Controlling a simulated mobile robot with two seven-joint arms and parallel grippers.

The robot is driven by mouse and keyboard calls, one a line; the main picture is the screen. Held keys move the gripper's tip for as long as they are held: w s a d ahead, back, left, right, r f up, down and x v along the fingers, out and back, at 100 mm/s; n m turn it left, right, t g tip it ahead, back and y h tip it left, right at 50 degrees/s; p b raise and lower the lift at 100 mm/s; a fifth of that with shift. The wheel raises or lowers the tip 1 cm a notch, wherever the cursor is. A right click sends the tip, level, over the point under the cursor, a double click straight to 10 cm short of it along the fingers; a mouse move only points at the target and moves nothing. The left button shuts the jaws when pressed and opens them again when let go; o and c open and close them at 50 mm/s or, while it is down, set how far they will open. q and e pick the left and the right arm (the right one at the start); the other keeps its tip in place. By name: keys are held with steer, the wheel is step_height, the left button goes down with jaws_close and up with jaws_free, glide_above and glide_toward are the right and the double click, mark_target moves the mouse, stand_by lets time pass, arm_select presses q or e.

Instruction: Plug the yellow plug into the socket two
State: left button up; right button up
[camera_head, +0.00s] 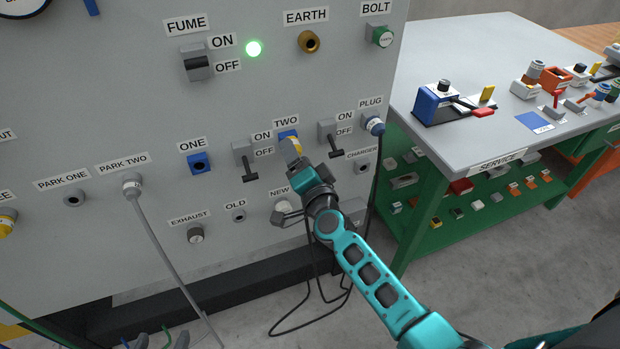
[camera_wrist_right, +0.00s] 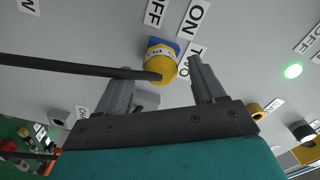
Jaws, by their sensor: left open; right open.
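The yellow plug (camera_head: 296,146) is at the blue socket two (camera_head: 287,134), under the TWO label. In the right wrist view the yellow plug (camera_wrist_right: 161,68) covers most of the blue socket (camera_wrist_right: 164,43), and its dark cable runs off left. How deep it sits cannot be told. My right gripper (camera_head: 286,184) is open in front of the panel. In its wrist view the fingers (camera_wrist_right: 163,78) stand apart on either side of the plug, with gaps. Fingertips of my left gripper (camera_head: 162,340) show at the bottom edge, apart; the rest is out of frame.
Switch levers flank socket two, left (camera_head: 246,160) and right (camera_head: 332,138). Blue socket one (camera_head: 198,163) is empty. The service bench (camera_head: 450,60) stands to the right.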

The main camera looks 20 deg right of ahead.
steer(key=s, duration=1.1)
steer(key=shift+s+d, duration=0.15)
stand_by(0.3)
steer(key=s+d+f+n+g+y, duration=0.1)
steer(key=s+f+n+g, duration=0.6)
steer(key=s+f+n, duration=0.4)
steer(key=s+n, duration=0.2)
steer(key=n, duration=0.1)
steer(key=shift+s+d, duration=0.3)
steer(key=shift+s, duration=0.1)
steer(key=shift+c, duration=0.2)
stand_by(0.5)
